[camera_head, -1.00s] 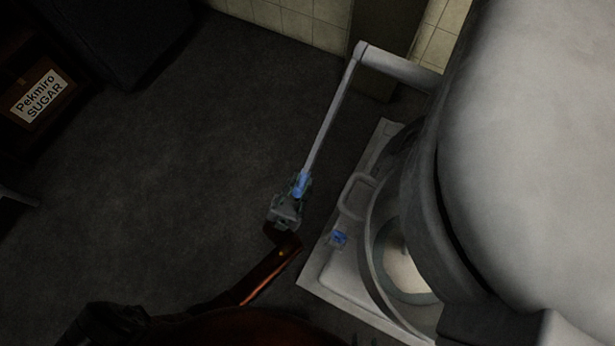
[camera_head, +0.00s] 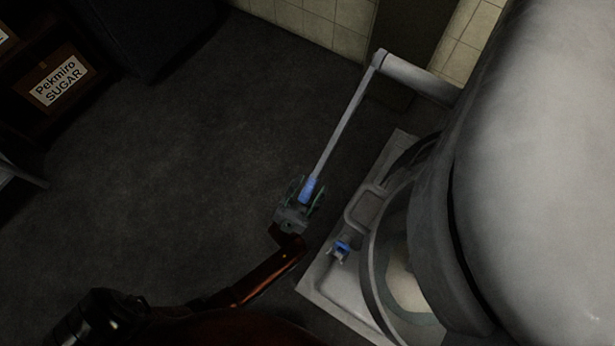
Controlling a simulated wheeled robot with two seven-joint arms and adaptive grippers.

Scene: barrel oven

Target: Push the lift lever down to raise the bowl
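The lift lever (camera_head: 342,122) is a long grey bar. It runs from a crossbar at the mixer's side down to a blue grip (camera_head: 308,190) at its lower end. My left gripper (camera_head: 306,191) is at that grip, with its fingers spread on either side of it and a gap showing. Whether either finger touches it, I cannot tell. The bowl (camera_head: 374,272) stands under the big grey mixer head (camera_head: 545,150), with pale contents inside; the head hides part of it. My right gripper is not in view.
A pale base plate (camera_head: 318,283) lies under the bowl, with a small blue-tipped clamp (camera_head: 341,247) beside the rim. The dark floor (camera_head: 180,170) left of the lever is clear.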

